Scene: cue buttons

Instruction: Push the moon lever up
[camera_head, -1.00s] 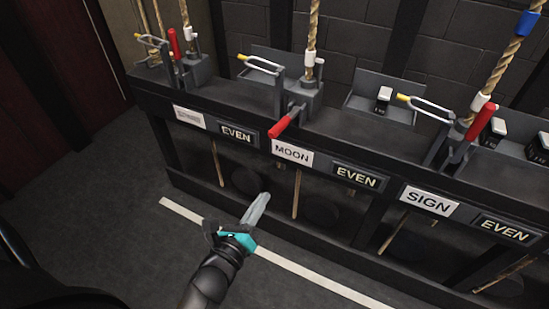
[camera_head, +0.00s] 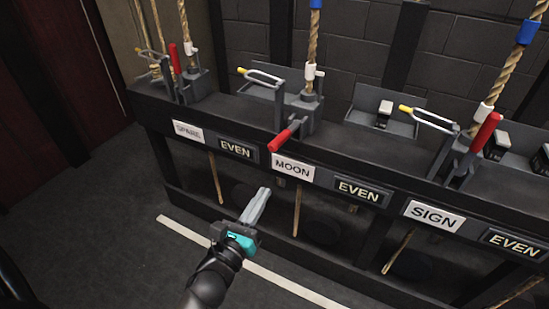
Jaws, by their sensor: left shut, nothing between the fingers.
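The moon lever (camera_head: 284,138) has a red handle that sticks out toward me and slopes down, above the white MOON label (camera_head: 292,168). Its grey bracket (camera_head: 298,110) stands on the dark rail with a rope rising from it. My left gripper (camera_head: 263,191) is shut and empty. In the picture it is below and a little left of the MOON label, apart from the lever. My right gripper is not in view.
The SIGN lever (camera_head: 486,132) at the right and another red lever (camera_head: 175,58) at the far left both stand upright. EVEN plates (camera_head: 358,190) line the dark rail (camera_head: 230,118). A white floor strip (camera_head: 180,228) runs below.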

